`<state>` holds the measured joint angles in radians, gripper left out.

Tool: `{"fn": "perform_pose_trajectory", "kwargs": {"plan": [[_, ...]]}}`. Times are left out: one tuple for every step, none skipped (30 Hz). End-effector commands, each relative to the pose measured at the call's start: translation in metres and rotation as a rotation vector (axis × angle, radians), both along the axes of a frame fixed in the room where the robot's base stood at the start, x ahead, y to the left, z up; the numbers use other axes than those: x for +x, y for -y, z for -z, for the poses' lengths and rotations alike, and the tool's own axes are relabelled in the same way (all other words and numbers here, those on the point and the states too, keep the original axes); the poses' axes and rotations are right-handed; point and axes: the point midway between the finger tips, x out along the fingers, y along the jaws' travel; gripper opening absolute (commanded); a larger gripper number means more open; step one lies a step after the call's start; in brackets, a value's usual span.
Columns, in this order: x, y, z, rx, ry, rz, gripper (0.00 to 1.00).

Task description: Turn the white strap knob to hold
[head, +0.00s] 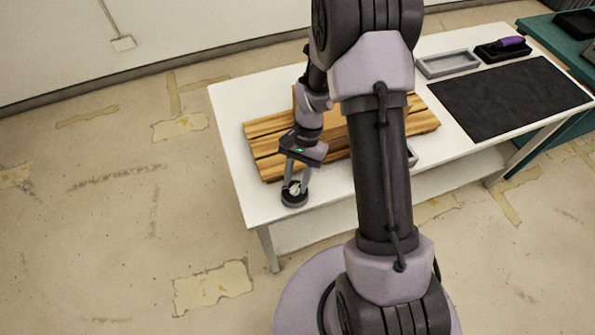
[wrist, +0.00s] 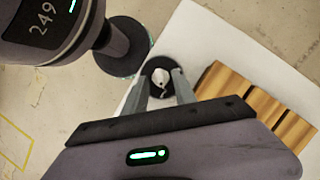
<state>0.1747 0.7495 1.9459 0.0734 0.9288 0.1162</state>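The white knob (head: 294,189) sits on a dark round base (head: 294,201) at the white table's near left edge. The knob also shows in the wrist view (wrist: 161,77), with a pale pointed end. My gripper (head: 296,184) is directly over the base, its fingers pointing down. In the wrist view my gripper (wrist: 160,84) has its two fingers apart, one on each side of the knob, with gaps showing. I cannot tell whether the fingertips touch the base. Any markings around the knob are too small to read.
A slatted wooden board (head: 265,147) lies on the white table (head: 233,103) just behind the base. To the right are a grey tray (head: 448,66), a dark tray with a purple-handled item (head: 510,42) and a black mat (head: 512,97). My arm hides the table's middle.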

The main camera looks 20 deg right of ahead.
Motion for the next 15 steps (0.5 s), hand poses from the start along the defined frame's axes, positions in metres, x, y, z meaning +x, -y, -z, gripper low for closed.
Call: {"fn": "perform_pose_trajectory", "kwargs": {"plan": [[0.002,0.002,-0.007,-0.001,0.003,-0.001,0.33],[0.004,0.003,-0.012,-0.001,0.004,0.000,0.33],[0.006,0.006,-0.022,-0.001,0.005,0.001,0.33],[0.009,0.008,-0.031,-0.001,0.004,0.002,0.33],[0.011,0.011,-0.040,-0.002,0.005,0.001,0.33],[0.015,0.015,-0.054,-0.002,0.007,0.002,0.33],[0.018,0.018,-0.064,-0.002,0.007,0.002,0.33],[0.021,0.021,-0.074,-0.001,0.005,0.002,0.33],[0.025,0.025,-0.087,-0.001,0.006,0.002,0.33],[0.027,0.027,-0.096,-0.001,0.006,0.002,0.33],[0.030,0.030,-0.105,-0.001,0.006,0.002,0.33],[0.033,0.033,-0.116,-0.001,0.004,0.003,0.33],[0.035,0.036,-0.123,-0.001,0.004,0.002,0.33],[0.037,0.037,-0.130,-0.001,0.004,0.002,0.33],[0.039,0.040,-0.138,-0.002,0.004,0.002,0.33]]}}
